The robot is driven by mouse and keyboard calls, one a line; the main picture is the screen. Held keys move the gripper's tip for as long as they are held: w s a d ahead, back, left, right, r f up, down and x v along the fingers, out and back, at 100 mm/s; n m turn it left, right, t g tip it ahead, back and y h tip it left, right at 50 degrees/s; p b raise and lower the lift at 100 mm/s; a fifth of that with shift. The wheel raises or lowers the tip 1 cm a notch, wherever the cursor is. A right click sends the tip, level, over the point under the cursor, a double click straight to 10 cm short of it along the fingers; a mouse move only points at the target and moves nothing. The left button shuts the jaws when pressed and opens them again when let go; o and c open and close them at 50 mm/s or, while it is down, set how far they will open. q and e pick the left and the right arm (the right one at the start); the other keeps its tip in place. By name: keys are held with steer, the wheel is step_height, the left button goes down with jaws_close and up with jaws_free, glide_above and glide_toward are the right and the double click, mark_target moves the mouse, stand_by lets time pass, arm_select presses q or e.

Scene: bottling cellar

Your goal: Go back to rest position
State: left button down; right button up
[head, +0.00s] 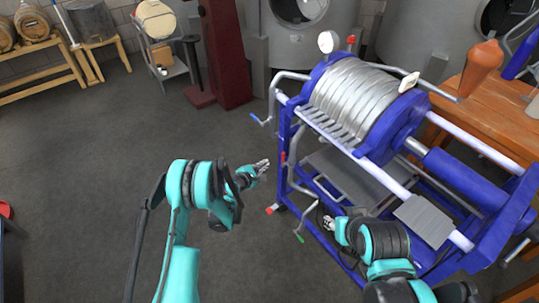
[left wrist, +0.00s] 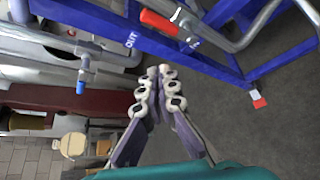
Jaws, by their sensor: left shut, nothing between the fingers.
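My left arm, teal and black, reaches forward in the lower middle of the head view. Its gripper (head: 262,168) is shut and empty, just left of the blue filter press (head: 468,180). In the left wrist view the fingers of this gripper (left wrist: 158,75) meet at their tips with nothing between them. The blue frame marked OUT and a red-handled valve (left wrist: 160,22) lie beyond the fingertips. My right arm comes in at the lower right of the head view. Its gripper (head: 328,223) is near the lower frame of the press, too small to tell open or shut.
A wooden table (head: 480,115) with an orange-brown vessel (head: 483,68) stands behind the press at right. Steel tanks (head: 295,35) and a dark red column (head: 228,50) stand at the back. Barrels sit on a wooden rack (head: 35,57) at left.

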arm_select(q)
steer(key=s+a+r+m+g+y+b, duration=0.1)
steer(key=s+a+r+m, duration=0.2)
steer(key=s+r+m, duration=0.5)
steer(key=s+a+r+m+g+y+b, duration=0.1)
steer(key=s+a+r+m+y, duration=0.3)
steer(key=r, duration=0.8)
steer(key=s+a+r+m+g+y, duration=0.1)
steer(key=s+a+m, duration=0.3)
steer(key=s, duration=0.9)
steer(key=s+a+r+m+g+y, duration=0.1)
steer(key=s+a+r+m, duration=0.1)
steer(key=s, duration=1.2)
steer(key=shift+s+a+m+g, duration=0.2)
steer(key=shift+a+m+g, duration=0.2)
steer(key=shift+a+m, duration=0.65)
steer(key=shift+a, duration=0.15)
